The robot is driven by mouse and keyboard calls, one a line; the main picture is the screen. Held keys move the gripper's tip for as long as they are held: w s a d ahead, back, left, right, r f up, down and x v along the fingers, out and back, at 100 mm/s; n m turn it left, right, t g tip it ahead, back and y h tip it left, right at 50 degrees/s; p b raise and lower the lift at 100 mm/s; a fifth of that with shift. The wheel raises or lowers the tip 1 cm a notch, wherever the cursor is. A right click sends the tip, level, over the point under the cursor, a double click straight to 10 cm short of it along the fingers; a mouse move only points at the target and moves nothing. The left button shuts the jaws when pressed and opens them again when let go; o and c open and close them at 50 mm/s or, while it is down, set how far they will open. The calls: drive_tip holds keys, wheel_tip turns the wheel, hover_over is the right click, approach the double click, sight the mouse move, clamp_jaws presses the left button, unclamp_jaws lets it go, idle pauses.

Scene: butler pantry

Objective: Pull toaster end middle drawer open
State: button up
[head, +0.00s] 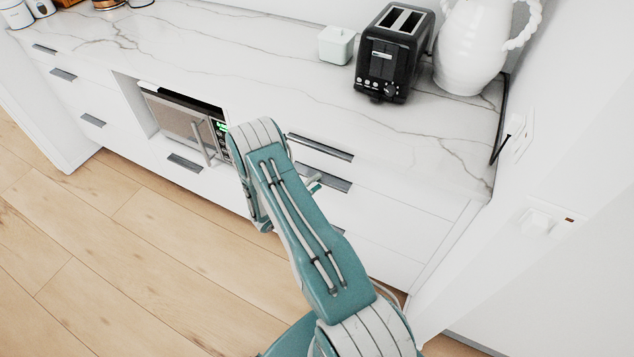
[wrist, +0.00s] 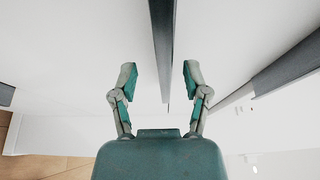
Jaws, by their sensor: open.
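The toaster (head: 394,55) stands on the right end of the marble counter, above a stack of white drawers. The middle drawer's dark handle (head: 326,178) lies below the top drawer's handle (head: 320,147); the drawer fronts look flush and shut. My gripper is mostly hidden behind my arm in the head view, with a small part showing beside the middle handle. In the wrist view my gripper (wrist: 160,78) is open, one finger on each side of the middle handle (wrist: 162,40). The fingers appear apart from the bar.
The top handle (wrist: 285,65) runs along the right of the wrist view. The bottom drawer handle (head: 338,230) is partly behind my arm. A microwave (head: 180,115) sits in a niche to the left. A white wall closes off the right. Wooden floor (head: 130,250) in front is clear.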

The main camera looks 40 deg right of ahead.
drive_tip(key=shift+d, duration=0.2)
clamp_jaws()
drive_tip(key=shift+a, duration=0.1)
